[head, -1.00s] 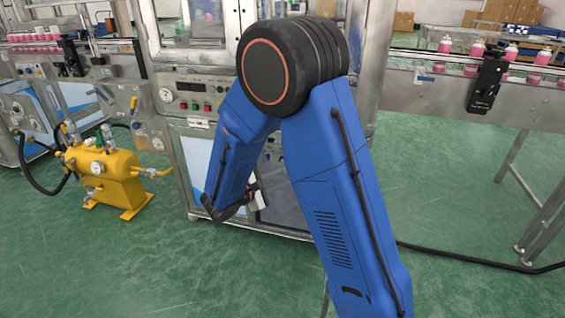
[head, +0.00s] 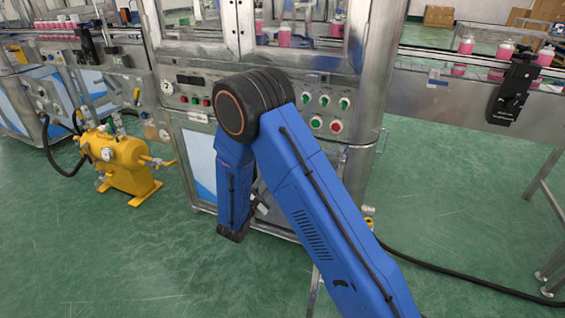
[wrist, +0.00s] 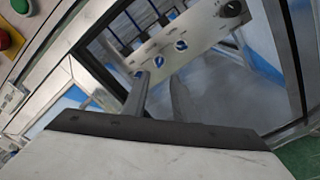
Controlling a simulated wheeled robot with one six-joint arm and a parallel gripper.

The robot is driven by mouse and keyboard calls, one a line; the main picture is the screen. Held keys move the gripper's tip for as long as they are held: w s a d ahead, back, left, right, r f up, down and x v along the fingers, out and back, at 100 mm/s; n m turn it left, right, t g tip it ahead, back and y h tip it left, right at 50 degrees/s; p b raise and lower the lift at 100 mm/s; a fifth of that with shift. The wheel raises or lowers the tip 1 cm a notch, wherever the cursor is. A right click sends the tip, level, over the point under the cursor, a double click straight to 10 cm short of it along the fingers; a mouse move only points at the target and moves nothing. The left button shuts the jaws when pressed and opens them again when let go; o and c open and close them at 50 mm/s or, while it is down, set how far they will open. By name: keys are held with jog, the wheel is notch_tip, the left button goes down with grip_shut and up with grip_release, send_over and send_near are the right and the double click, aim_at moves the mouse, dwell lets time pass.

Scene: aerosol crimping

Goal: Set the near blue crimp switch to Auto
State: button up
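In the wrist view, three blue knobs, at left (wrist: 139,73), middle (wrist: 159,61) and right (wrist: 181,45), sit in a slanted row on a pale panel (wrist: 205,35). I cannot read their labels or settings, so I cannot tell which is the near crimp switch or where it points. My gripper (wrist: 161,76) is in the lower middle of the wrist view. Its two grey fingers are apart with nothing between them, and the knobs lie beyond the tips, apart from them. In the head view my arm hides the panel and most of the gripper.
The machine front has green knobs (head: 315,122) and a red button (head: 336,126) right of my arm. A yellow tank (head: 130,165) stands on the floor at left. A black cable (head: 450,273) crosses the floor at right. Green floor is open at the lower left.

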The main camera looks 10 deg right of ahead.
jog(key=x, duration=1.4)
jog(key=shift+f, duration=0.1)
grip_shut()
